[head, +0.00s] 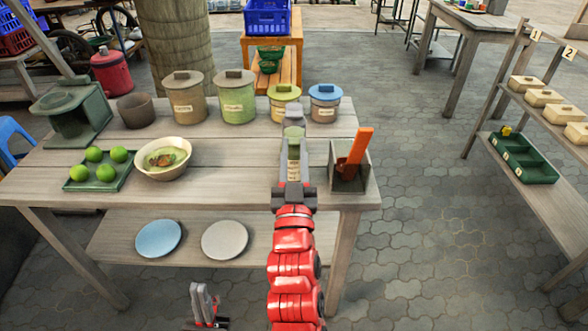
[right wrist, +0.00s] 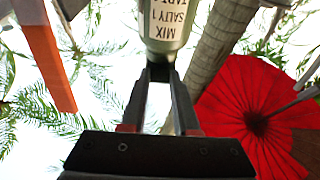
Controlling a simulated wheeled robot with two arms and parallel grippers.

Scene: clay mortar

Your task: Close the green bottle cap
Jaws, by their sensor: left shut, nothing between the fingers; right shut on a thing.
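A pale green bottle (head: 294,131) with a white label is at the far end of my right gripper (head: 293,165) in the head view, over the right part of the table. In the right wrist view, the labelled bottle (right wrist: 167,25) fills the top centre, and the shut fingers (right wrist: 160,72) meet at its narrow lower end. Whether its cap is open or closed cannot be told. My left gripper (head: 204,292) is low at the bottom edge, in front of the table, shut and empty.
Lidded jars (head: 237,97) stand along the table's back. A bowl (head: 163,158) and a green tray (head: 126,178) of limes are at left. A box (head: 359,184) with an orange-handled tool (head: 357,150) is just right of my right gripper. Plates (head: 225,240) lie on the lower shelf.

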